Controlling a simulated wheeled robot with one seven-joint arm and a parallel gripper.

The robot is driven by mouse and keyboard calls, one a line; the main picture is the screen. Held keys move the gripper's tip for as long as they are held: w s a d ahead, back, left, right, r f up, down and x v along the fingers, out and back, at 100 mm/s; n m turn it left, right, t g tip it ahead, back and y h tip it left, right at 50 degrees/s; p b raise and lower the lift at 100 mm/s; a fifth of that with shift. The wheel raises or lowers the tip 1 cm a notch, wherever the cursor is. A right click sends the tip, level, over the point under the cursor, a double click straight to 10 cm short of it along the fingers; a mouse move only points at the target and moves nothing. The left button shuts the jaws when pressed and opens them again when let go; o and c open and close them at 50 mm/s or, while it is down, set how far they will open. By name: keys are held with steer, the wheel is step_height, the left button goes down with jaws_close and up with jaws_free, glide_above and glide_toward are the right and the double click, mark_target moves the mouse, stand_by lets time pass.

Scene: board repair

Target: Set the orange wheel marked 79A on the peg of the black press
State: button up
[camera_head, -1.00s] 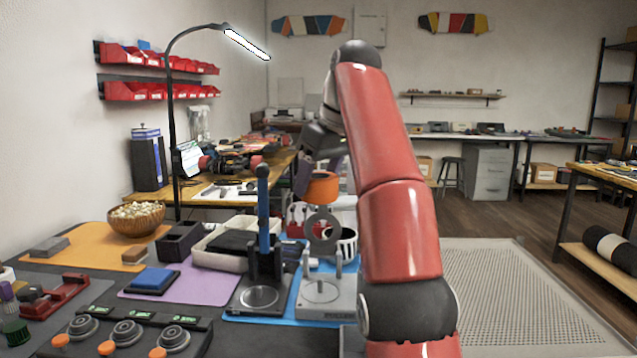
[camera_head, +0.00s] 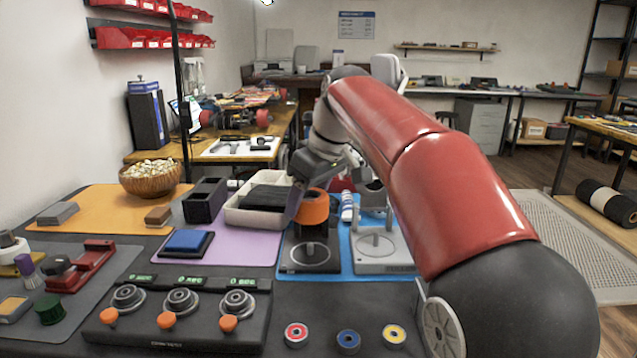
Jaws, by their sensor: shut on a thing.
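The orange wheel (camera_head: 313,208) is held in my gripper (camera_head: 300,190), which is shut on it. The wheel hangs over the black press (camera_head: 310,262), above its round base plate. The peg is not clearly visible, and I cannot tell whether the wheel touches it. The press's upper part is hidden behind the wheel and my gripper. The 79A marking cannot be read from here. My red arm reaches in from the right and covers part of the view.
A grey press (camera_head: 385,262) stands close on the right, on the same blue mat. A pale tray (camera_head: 240,216) is behind left. A control box (camera_head: 170,330) with knobs and red, blue and yellow-faced small wheels (camera_head: 296,335) lie in front.

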steer(key=shift+f+b, duration=2.2)
steer(key=shift+b, duration=0.1)
steer(key=shift+p, duration=0.3)
steer(key=shift+f+b, duration=0.95)
steer(key=shift+f, duration=1)
stand_by(1.2)
steer(key=o, duration=1.2)
steer(key=shift+c, duration=0.2)
steer(key=shift+c, duration=0.3)
steer(key=shift+o, duration=0.8)
steer(key=shift+r, duration=0.15)
